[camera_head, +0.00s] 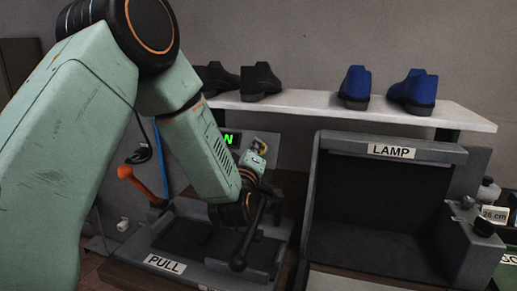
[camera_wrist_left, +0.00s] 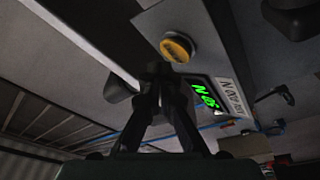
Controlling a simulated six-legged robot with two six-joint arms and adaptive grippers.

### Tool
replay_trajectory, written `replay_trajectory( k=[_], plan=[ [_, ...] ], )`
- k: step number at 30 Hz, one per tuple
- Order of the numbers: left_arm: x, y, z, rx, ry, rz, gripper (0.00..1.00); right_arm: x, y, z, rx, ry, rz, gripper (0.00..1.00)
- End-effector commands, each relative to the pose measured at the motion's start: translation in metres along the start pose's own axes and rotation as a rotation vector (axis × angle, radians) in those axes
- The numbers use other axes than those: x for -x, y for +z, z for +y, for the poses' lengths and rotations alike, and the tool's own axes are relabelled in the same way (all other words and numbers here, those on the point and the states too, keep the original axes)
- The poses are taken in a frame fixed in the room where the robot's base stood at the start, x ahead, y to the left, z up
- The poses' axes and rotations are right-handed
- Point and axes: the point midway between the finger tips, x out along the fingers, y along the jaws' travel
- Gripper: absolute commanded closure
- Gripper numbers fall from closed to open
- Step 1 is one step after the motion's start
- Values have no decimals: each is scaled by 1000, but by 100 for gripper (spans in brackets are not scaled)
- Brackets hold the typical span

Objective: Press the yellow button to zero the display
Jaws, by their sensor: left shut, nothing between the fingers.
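The yellow button (camera_wrist_left: 177,48) is round and set on a grey panel in the left wrist view. My left gripper (camera_wrist_left: 160,70) is shut and empty, with its fingertips just below the button in that picture; I cannot tell whether they touch it. The display (camera_wrist_left: 205,94) is lit with green characters, seen at a slant beside the fingers. In the head view, part of the display (camera_head: 231,138) shows a green N, and the rest is hidden behind my left arm. My left wrist reaches toward the panel there. My right gripper is not in view.
A dark lever (camera_head: 247,240) stands over the press base marked PULL (camera_head: 165,264). A dark box marked LAMP (camera_head: 391,151) is at right. Behind, a white shelf (camera_head: 300,104) holds black shoes (camera_head: 260,82) and blue shoes (camera_head: 414,91). An orange-handled lever (camera_head: 137,182) is at left.

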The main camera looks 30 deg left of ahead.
Motion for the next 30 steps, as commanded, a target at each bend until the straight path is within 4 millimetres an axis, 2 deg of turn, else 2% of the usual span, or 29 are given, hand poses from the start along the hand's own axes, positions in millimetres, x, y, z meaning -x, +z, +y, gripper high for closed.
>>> replay_trajectory(
  k=[6,30],
  plan=[
    [-5,5,-4,0,0,1,100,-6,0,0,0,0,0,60],
    [-8,7,-6,0,0,-1,100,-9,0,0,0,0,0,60]
  ],
)
